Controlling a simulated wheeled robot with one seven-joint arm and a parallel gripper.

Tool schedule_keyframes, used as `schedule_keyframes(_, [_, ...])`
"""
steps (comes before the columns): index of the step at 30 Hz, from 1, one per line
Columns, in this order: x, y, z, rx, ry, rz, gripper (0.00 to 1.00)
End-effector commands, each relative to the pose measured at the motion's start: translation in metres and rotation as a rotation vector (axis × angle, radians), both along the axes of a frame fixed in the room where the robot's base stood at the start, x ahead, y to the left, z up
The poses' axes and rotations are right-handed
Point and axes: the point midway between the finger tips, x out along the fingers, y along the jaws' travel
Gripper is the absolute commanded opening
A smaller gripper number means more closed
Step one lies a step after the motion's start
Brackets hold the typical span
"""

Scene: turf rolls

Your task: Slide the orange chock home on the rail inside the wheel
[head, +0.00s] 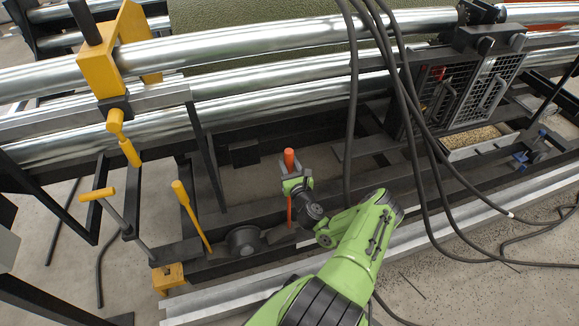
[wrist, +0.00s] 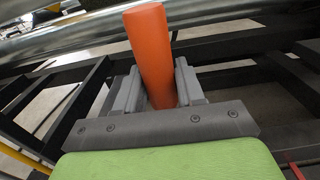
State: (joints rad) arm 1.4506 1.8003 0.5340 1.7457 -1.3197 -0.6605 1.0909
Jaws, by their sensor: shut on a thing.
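My gripper (head: 293,184) is shut on an upright orange cylinder (head: 289,160), which looks like the handle of the orange chock. In the wrist view the orange cylinder (wrist: 152,52) stands between the two grey fingers (wrist: 157,90), tilted slightly left. A thin orange part (head: 290,211) shows below the gripper in the head view. The chock's lower end and its contact with the rail are hidden by my wrist. A dark wheel (head: 244,240) sits on the dark rail (head: 210,262), left of my gripper and apart from it.
A yellow end block (head: 168,277) and yellow-handled levers (head: 190,213) stand left of the wheel. Shiny rollers (head: 240,45) cross behind. Black hoses (head: 408,120) hang right of my gripper. A mesh guard (head: 490,82) stands at the right. Dark frame bars surround the work area.

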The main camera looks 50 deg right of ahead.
Motion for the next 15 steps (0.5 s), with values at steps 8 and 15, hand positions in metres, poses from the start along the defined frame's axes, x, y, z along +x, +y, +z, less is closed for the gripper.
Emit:
schedule_keyframes(8, [0.0, 0.0, -0.02, 0.0, -0.008, 0.0, 0.0])
schedule_keyframes(15, [0.007, 0.012, -0.022, 0.003, -0.009, 0.003, 0.0])
